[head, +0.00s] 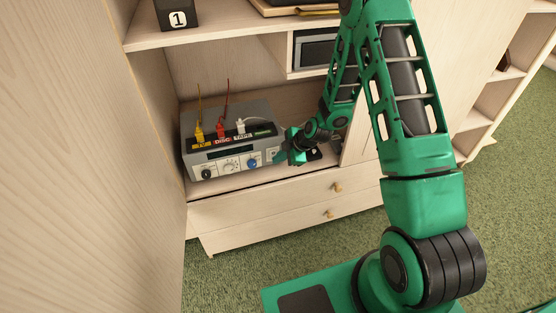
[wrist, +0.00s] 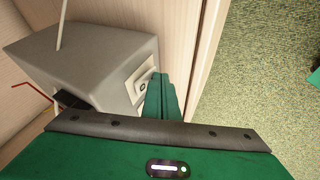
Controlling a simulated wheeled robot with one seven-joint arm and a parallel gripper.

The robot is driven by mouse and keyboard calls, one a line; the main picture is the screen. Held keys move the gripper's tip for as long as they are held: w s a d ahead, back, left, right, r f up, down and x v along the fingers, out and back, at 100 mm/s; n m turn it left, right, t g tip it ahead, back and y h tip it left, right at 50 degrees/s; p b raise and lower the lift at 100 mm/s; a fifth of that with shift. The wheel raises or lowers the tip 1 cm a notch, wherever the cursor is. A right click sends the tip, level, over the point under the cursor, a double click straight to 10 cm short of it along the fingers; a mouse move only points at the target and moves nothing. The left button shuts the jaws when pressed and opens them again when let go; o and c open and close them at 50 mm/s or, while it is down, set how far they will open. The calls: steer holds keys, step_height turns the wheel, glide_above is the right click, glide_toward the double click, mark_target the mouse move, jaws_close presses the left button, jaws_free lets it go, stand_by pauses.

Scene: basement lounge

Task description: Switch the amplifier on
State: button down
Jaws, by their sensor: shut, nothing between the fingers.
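The amplifier (head: 228,167) is a grey box on the low shelf at the left, with a row of knobs and a dark display strip on its front. A yellow, a red and a white plug stand on its top, by labels of which DISC and TAPE can be read. My gripper (head: 281,157) is shut and empty at the right end of the front. In the wrist view the amplifier (wrist: 95,55) shows a pale panel (wrist: 141,83) with a small dark round spot. My green fingers (wrist: 158,92) are close beside that panel; I cannot tell whether they touch it.
A wooden side panel (head: 90,170) stands close on the left. An upper shelf (head: 215,30) with a black box marked 1 (head: 177,14) is above. Drawers (head: 280,205) with round knobs are below. Green carpet (head: 230,270) lies in front.

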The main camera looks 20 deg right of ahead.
steer(key=shift+w+f, duration=0.1)
steer(key=shift+w, duration=0.1)
steer(key=shift+r, duration=0.85)
steer(key=shift+w, duration=0.1)
steer(key=s+d+r, duration=0.3)
steer(key=s+r, duration=0.5)
steer(key=shift+s+d+r, duration=0.2)
steer(key=shift+s+d, duration=0.1)
steer(key=shift+d, duration=0.1)
